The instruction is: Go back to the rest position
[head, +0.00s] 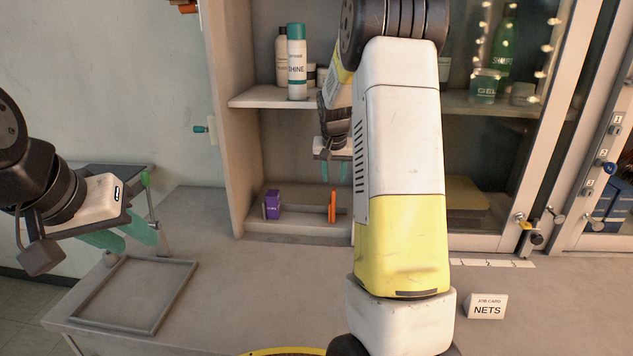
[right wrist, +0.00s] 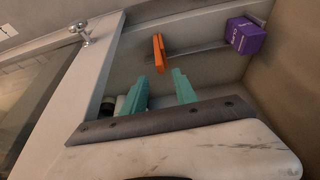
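My left gripper (head: 128,238) hangs at the left of the head view, above the counter near an empty grey frame. Its two teal fingers look apart, with nothing seen between them. My right gripper (head: 336,172) is inside the open cabinet bay, below the upper shelf and above the bottom shelf. In the right wrist view its teal fingers (right wrist: 160,80) are apart with nothing between them. My right arm crosses the middle of the head view and hides part of the cabinet.
A purple box (head: 272,204) and an upright orange item (head: 332,206) stand on the bottom shelf (head: 300,229). Bottles, including a white one (head: 297,62), stand on the upper shelf (head: 265,98). The grey frame (head: 78,290) and a NETS card (head: 487,307) are on the counter (head: 240,290).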

